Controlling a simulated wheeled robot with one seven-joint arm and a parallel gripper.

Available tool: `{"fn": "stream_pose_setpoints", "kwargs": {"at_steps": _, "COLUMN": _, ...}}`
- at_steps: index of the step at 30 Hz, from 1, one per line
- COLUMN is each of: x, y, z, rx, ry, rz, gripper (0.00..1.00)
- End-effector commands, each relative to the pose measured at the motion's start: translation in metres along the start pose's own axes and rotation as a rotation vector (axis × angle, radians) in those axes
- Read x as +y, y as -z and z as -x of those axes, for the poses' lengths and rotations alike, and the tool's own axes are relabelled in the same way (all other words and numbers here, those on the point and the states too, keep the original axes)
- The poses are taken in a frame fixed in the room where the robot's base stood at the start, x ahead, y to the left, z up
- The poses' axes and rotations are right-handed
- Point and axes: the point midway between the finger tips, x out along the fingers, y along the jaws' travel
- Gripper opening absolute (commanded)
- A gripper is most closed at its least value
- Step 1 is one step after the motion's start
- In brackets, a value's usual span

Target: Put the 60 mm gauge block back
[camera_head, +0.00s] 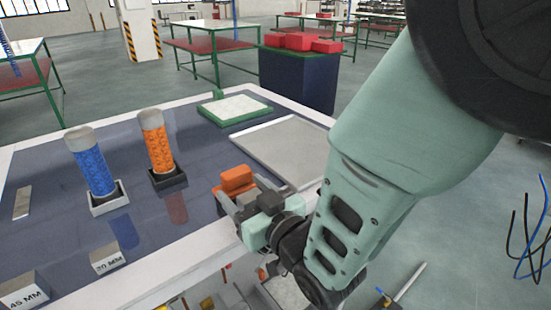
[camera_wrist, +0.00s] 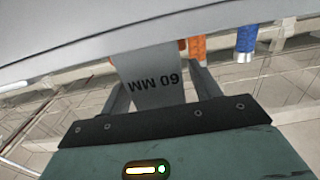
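The 60 mm gauge block (camera_wrist: 155,82) is a grey block with "60 MM" on its face, upside down in the wrist view. It sits between the two fingers of my gripper (camera_wrist: 163,85), which look closed on its sides. In the head view my gripper (camera_head: 238,202) is at the table's near right edge, beside an orange piece (camera_head: 237,180). The block is not clearly visible there. Two other labelled gauge blocks, one marked 45 MM (camera_head: 24,291) and one whose label is hard to read (camera_head: 108,261), stand at the table's near left.
A blue cylinder (camera_head: 92,168) and an orange cylinder (camera_head: 156,142) stand in square holders on the dark table top (camera_head: 60,230). A flat metal piece (camera_head: 22,203) lies at left. A grey tray (camera_head: 285,146) and a green-framed white tray (camera_head: 234,108) lie farther back.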

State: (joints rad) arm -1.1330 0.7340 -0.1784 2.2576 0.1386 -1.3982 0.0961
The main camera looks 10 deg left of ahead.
Motion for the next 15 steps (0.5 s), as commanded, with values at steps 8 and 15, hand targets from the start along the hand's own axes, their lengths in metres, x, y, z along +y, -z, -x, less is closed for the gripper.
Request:
{"fn": "stream_pose_setpoints", "kwargs": {"at_steps": 8, "x": -0.001, "y": 0.001, "z": 0.0, "rx": -0.002, "ry": 0.001, "rz": 0.001, "gripper": 0.62}}
{"fn": "stream_pose_setpoints", "kwargs": {"at_steps": 15, "x": 0.0, "y": -0.007, "z": 0.03, "rx": 0.001, "ry": -0.001, "rz": -0.002, "gripper": 0.62}}
